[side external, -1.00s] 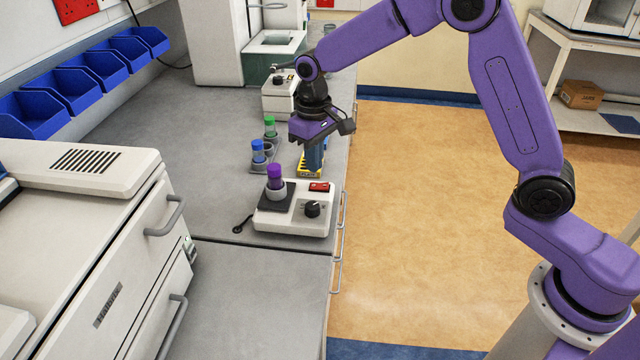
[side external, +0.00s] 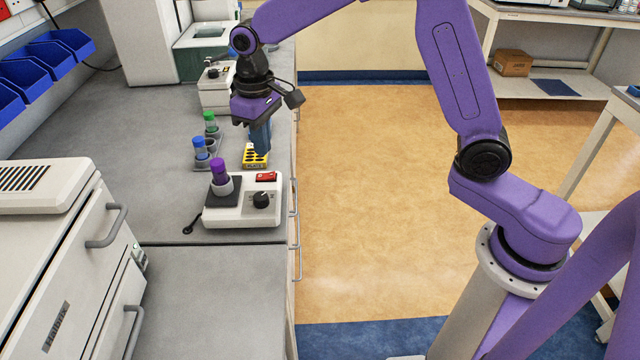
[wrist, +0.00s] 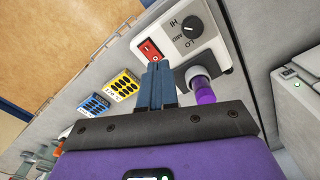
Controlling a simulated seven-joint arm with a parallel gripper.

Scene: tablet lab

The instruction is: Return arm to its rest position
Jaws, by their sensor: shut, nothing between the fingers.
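My gripper (side external: 261,143) hangs from my purple arm above the bench, its blue fingers pointing down. It is shut and empty. In the side view its fingertips are over or just in front of a yellow rack (side external: 256,160); the exact height is hard to tell. In the wrist view my shut fingers (wrist: 157,68) lie together, with a white device (wrist: 200,36) beyond them. The device also shows in the side view (side external: 235,212), where a purple-capped tube (side external: 219,170) stands upright in its cup.
A blue-capped tube (side external: 200,147) and a green-capped tube (side external: 210,121) stand in grey holders behind the device. Another white device (side external: 215,97) stands further back. A large white machine (side external: 60,270) fills the left front. Open floor (side external: 370,190) lies right of the bench.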

